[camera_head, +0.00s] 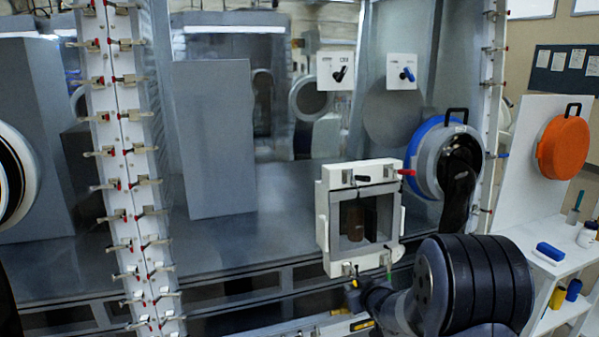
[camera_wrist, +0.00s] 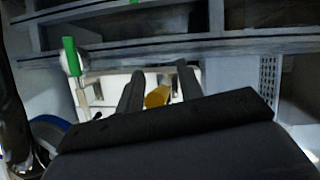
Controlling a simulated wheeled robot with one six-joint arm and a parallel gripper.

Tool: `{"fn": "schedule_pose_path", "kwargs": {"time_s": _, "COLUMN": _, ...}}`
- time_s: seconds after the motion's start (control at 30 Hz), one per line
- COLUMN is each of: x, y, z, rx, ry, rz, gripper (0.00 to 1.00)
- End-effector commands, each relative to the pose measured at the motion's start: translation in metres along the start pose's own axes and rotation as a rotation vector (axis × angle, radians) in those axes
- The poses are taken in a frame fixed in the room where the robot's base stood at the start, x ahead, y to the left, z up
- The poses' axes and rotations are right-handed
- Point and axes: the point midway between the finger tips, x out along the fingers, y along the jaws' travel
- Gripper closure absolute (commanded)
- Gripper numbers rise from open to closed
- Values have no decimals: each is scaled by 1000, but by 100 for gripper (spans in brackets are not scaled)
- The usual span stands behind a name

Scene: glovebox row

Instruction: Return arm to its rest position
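My arm (camera_head: 475,280) reaches in from the lower right of the head view, a thick dark ribbed link with a grey joint. My gripper (camera_wrist: 160,72) shows in the wrist view as two black fingers standing apart, with a gap between them. A yellow piece (camera_wrist: 157,97) shows in the gap; I cannot tell whether it touches a finger. In the head view the gripper end is small and dark, low in front of the white-framed box, and its fingertips are not clear there.
The white-framed pass box (camera_head: 322,220) stands just above my gripper. A blue-ringed glove port (camera_head: 425,160) with a black glove is to its right. An orange round cover (camera_head: 562,148) hangs on a white panel. A white shelf (camera_head: 535,245) holds a blue item. A green-handled clamp (camera_wrist: 72,58) is near the fingers.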

Motion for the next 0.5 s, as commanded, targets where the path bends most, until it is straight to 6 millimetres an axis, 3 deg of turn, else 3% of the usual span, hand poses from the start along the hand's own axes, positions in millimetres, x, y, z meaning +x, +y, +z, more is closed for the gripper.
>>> {"fn": "schedule_pose_path", "kwargs": {"time_s": 0.17, "x": -18, "y": 1, "z": -2, "rx": -2, "ry": -10, "rz": 0, "gripper": 65}}
{"fn": "schedule_pose_path", "kwargs": {"time_s": 0.5, "x": -75, "y": 1, "z": -3, "rx": -2, "ry": -9, "rz": 1, "gripper": 65}}
